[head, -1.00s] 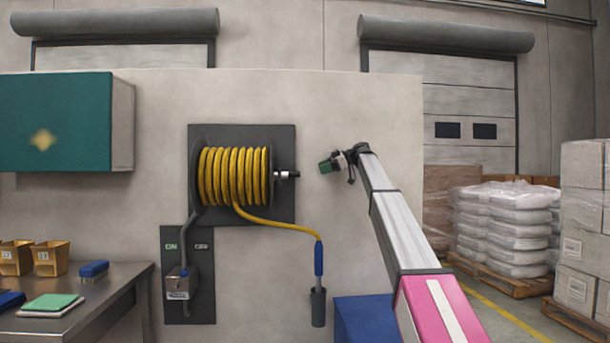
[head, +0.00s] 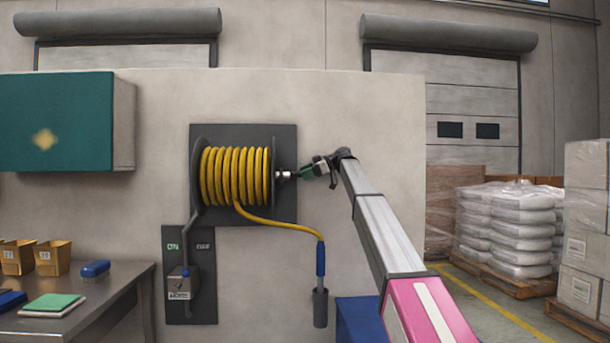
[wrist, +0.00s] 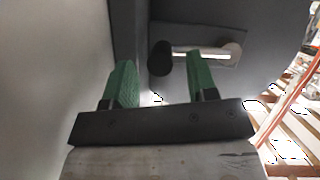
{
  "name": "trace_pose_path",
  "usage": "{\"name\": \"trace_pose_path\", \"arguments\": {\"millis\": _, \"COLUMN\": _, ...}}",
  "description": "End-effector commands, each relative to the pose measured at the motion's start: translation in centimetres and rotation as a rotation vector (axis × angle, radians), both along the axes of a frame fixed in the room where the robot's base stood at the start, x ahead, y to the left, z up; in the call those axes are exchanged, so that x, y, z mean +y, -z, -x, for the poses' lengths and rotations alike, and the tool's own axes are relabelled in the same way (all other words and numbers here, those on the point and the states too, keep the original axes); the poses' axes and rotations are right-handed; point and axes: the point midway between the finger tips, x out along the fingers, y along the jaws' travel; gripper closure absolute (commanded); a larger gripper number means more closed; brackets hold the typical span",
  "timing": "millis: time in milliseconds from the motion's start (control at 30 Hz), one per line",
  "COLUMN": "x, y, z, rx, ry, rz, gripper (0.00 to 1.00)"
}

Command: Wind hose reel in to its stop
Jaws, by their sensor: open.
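The hose reel (head: 235,176) is mounted on a dark plate on the wall, wound with yellow hose. A short crank handle (head: 283,175) sticks out on its right side. In the wrist view the handle shows as a metal arm (wrist: 222,53) with a black knob (wrist: 160,58). My gripper (head: 305,172) is just right of the handle. Its green fingers (wrist: 160,82) are open, and the knob appears ahead of and between them; contact cannot be told. The hose's free end hangs down to a blue nozzle (head: 320,259) above a dark holder (head: 320,308).
A switch box (head: 181,284) on a panel marked ON sits below the reel. A steel table (head: 110,300) with bins and a brush stands at left. A teal cabinet (head: 55,122) hangs above it. Wrapped pallets (head: 505,225) stand at right.

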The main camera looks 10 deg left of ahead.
Motion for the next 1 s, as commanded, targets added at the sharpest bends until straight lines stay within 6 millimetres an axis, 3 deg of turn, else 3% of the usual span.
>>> {"name": "trace_pose_path", "arguments": {"millis": 300, "x": 0.4, "y": 0.2, "z": 0.0, "rx": 0.0, "ry": 0.001, "rz": 0.0, "gripper": 0.47}}
{"name": "trace_pose_path", "arguments": {"millis": 467, "x": 0.4, "y": 0.2, "z": 0.0, "rx": 0.0, "ry": 0.001, "rz": 0.0, "gripper": 0.99}}
{"name": "trace_pose_path", "arguments": {"millis": 1000, "x": 0.3, "y": -1.0, "z": 0.3, "rx": -0.125, "ry": 0.001, "rz": -0.026, "gripper": 1.0}}
